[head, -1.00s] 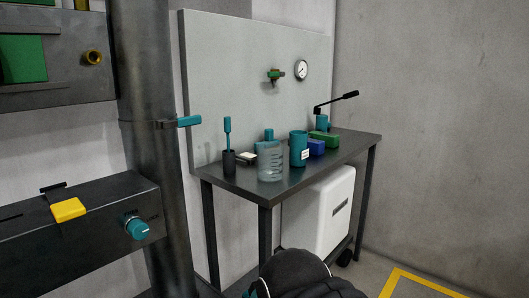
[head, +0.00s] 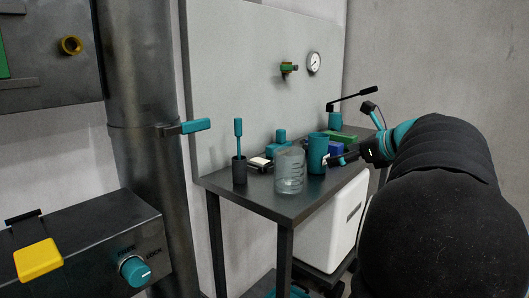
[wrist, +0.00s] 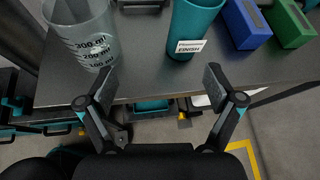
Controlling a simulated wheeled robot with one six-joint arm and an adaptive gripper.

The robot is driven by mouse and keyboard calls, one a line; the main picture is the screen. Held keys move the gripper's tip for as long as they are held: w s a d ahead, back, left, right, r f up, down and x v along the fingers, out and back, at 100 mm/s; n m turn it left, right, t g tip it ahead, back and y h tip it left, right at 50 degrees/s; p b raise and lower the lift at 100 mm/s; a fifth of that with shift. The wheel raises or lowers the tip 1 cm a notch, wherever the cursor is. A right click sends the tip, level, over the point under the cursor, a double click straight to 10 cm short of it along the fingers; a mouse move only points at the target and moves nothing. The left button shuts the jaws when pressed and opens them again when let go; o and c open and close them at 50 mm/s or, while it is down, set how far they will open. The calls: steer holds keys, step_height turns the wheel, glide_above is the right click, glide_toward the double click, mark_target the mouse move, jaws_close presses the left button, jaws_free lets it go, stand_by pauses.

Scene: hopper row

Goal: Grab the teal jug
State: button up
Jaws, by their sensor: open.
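The teal jug (head: 317,153) stands upright on the dark bench, right of the clear graduated beaker (head: 289,171). In the wrist view the jug (wrist: 195,22) is at the top, right of centre, with a white label reading "FINISH"; its top is cut off. My gripper (wrist: 160,78) is open and empty, its two fingers spread in front of the bench edge. The jug is beyond the fingertips, nearer the right finger, not between them. In the head view my gripper (head: 347,157) is just right of the jug; whether it touches cannot be told.
The beaker (wrist: 82,35) stands left of the jug in the wrist view. A blue box (wrist: 246,24) and a green box (wrist: 288,24) are on its right. The bench (wrist: 140,75) has bare surface before the jug. A dark cup (head: 239,170) holds a teal-handled tool.

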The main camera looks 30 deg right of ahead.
mark_target(325, 152)
steer(key=shift+m+t, duration=0.4)
steer(key=shift+m, duration=0.5)
steer(key=w+f, duration=0.1)
steer(key=w, duration=0.3)
steer(key=w+d+f, duration=0.1)
steer(key=w+f, duration=0.1)
steer(key=w, duration=0.2)
steer(key=w+d+f, duration=0.1)
steer(key=w, duration=0.3)
steer(key=shift+w+f, duration=0.15)
steer(key=shift+w, duration=0.1)
steer(key=c, duration=1.4)
steer(key=shift+o, duration=0.2)
steer(key=shift+r, duration=0.2)
